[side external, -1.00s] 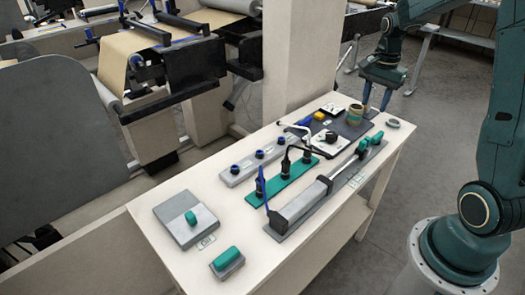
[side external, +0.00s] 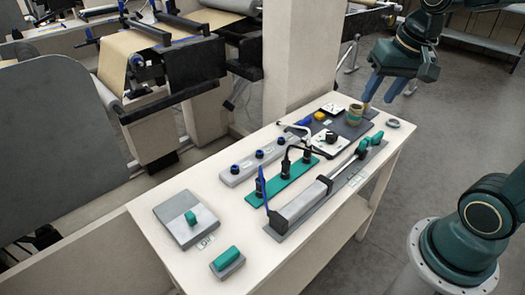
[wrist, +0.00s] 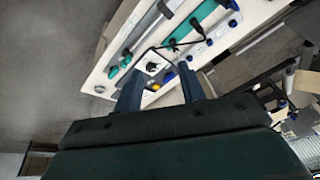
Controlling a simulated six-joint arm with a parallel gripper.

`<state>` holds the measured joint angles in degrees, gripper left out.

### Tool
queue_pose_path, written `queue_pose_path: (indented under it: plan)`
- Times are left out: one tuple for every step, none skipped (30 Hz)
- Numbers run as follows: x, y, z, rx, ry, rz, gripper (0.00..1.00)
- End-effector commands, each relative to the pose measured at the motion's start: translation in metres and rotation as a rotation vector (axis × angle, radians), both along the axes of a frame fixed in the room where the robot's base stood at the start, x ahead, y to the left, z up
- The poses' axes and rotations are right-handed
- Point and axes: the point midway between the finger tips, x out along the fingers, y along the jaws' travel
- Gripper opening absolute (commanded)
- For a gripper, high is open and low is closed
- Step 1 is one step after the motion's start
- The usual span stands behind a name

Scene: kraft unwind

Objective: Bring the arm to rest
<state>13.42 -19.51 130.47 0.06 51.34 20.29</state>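My gripper (side external: 378,100) hangs above the far right end of the white table (side external: 165,262) in the side external view. Its two blue fingers are apart with nothing between them. In the wrist view my gripper (wrist: 160,82) also shows two separated, empty fingers, with the table below and beyond them. The fingertips look clear of the tabletop, just right of a small tan ring-shaped piece (side external: 354,115) on a dark pad.
The table holds a long grey slide with a green handle (side external: 318,200), a green strip with black plugs (side external: 283,181), a grey strip with blue knobs (side external: 257,161) and a grey block with a green switch (side external: 187,219). Roll machinery (side external: 165,90) and a pillar (side external: 288,65) stand behind.

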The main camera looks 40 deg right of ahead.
Motion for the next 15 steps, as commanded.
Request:
queue_pose_path:
  plan:
    - [-0.008, 0.009, 0.003, -0.013, -0.019, 0.054, 0.40]
    - [-0.012, 0.013, 0.005, -0.021, -0.027, 0.085, 0.40]
    - [-0.018, 0.018, 0.006, -0.032, -0.038, 0.125, 0.40]
    - [-0.023, 0.022, 0.007, -0.041, -0.047, 0.158, 0.40]
    - [-0.027, 0.026, 0.007, -0.049, -0.055, 0.187, 0.40]
    - [-0.033, 0.031, 0.008, -0.061, -0.067, 0.228, 0.40]
    - [-0.038, 0.035, 0.008, -0.069, -0.076, 0.259, 0.40]
    - [-0.042, 0.038, 0.009, -0.078, -0.084, 0.289, 0.40]
    - [-0.048, 0.042, 0.009, -0.089, -0.096, 0.328, 0.40]
    - [-0.052, 0.045, 0.009, -0.097, -0.104, 0.357, 0.40]
    - [-0.056, 0.048, 0.009, -0.105, -0.113, 0.383, 0.40]
    - [-0.061, 0.051, 0.008, -0.115, -0.122, 0.417, 0.40]
    - [-0.065, 0.053, 0.008, -0.122, -0.130, 0.441, 0.40]
    - [-0.068, 0.055, 0.007, -0.128, -0.136, 0.462, 0.40]
    - [-0.072, 0.057, 0.007, -0.136, -0.143, 0.487, 0.40]
